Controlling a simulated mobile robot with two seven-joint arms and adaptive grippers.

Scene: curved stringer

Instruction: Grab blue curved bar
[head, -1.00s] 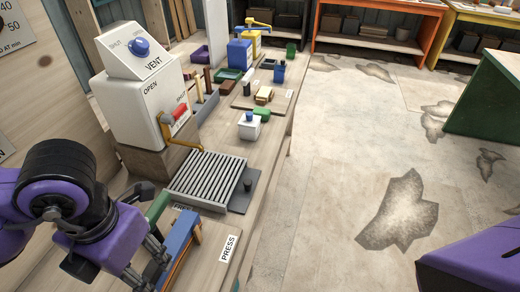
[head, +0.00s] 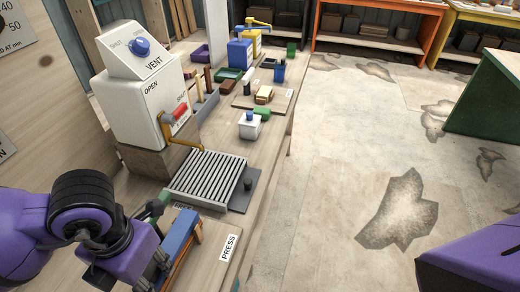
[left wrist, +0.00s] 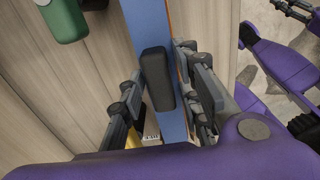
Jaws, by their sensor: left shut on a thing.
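The blue curved bar (head: 179,237) is at the near end of the bench in the head view, beside an orange-brown wooden piece (head: 190,243). It also runs from the top edge down the middle of the left wrist view (left wrist: 146,22). My left gripper (head: 160,262) reaches it from the left. In the left wrist view the fingers (left wrist: 162,95) stand on both sides of the blue bar, shut on it. A dark pad covers part of the bar there, and its lower end is hidden. Part of my right arm shows at the lower right; its jaws are not clear.
A slatted grey rack (head: 207,178) lies just beyond the bar, with a green piece (head: 160,203) at its near left. A white VENT machine (head: 140,95) stands behind it. A PRESS label (head: 229,247) lies right of the bar. Open floor is to the right.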

